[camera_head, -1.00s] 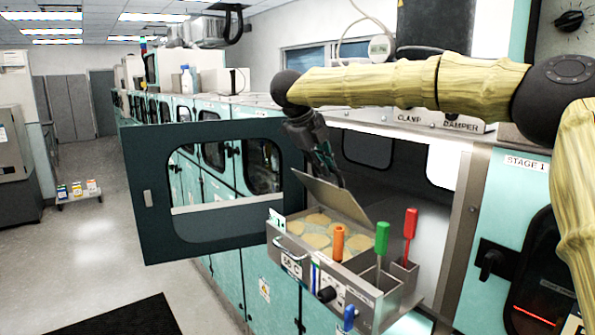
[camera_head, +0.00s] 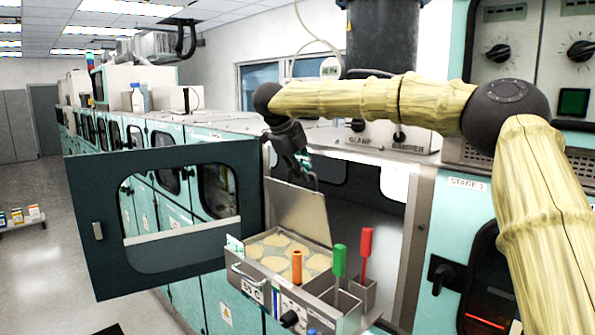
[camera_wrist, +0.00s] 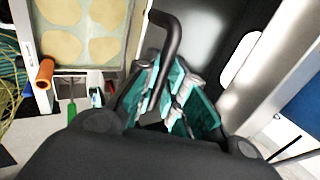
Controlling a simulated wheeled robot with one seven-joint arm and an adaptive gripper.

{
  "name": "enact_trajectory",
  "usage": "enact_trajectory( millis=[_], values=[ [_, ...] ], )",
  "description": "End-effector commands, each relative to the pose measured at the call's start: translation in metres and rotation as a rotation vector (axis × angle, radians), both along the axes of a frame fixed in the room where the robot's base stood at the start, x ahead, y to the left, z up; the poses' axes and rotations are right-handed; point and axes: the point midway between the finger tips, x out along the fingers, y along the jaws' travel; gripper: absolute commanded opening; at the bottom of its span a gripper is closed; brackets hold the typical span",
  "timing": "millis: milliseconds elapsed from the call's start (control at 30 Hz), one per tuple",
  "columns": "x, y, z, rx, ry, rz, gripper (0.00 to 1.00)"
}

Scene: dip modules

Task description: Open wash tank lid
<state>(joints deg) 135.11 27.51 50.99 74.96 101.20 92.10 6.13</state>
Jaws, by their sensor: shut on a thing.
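The wash tank (camera_head: 252,284) is a grey metal box with several round tan pieces (camera_head: 276,240) inside, standing in front of the open cabinet bay. Its flat metal lid (camera_head: 300,213) stands raised, close to upright, along the tank's back edge. My gripper (camera_head: 305,166) is at the top of the lid. In the wrist view, my gripper (camera_wrist: 160,112) has its teal fingers closed around a dark bent handle bar (camera_wrist: 172,40). The exact finger contact is partly hidden. The tank's inside also shows in the wrist view (camera_wrist: 88,68).
A dark windowed door (camera_head: 85,225) hangs open to the left. The metal bay frame (camera_head: 418,230) rises close on the right.

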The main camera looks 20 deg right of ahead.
Motion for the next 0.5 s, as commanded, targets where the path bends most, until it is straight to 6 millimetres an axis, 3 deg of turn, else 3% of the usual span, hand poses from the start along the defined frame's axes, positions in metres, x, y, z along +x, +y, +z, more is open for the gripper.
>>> enact_trajectory(
  millis=[200, 233, 333, 500],
  values=[
    [0.0003, 0.0003, 0.0007, 0.000, -0.002, 0.002, 0.00],
    [0.0003, 0.0003, 0.0007, 0.000, -0.002, 0.002, 0.14],
    [0.0002, 0.0004, 0.0007, 0.000, -0.002, 0.002, 0.32],
    [0.0001, 0.0004, 0.0003, 0.000, -0.001, 0.000, 0.34]
  ],
)
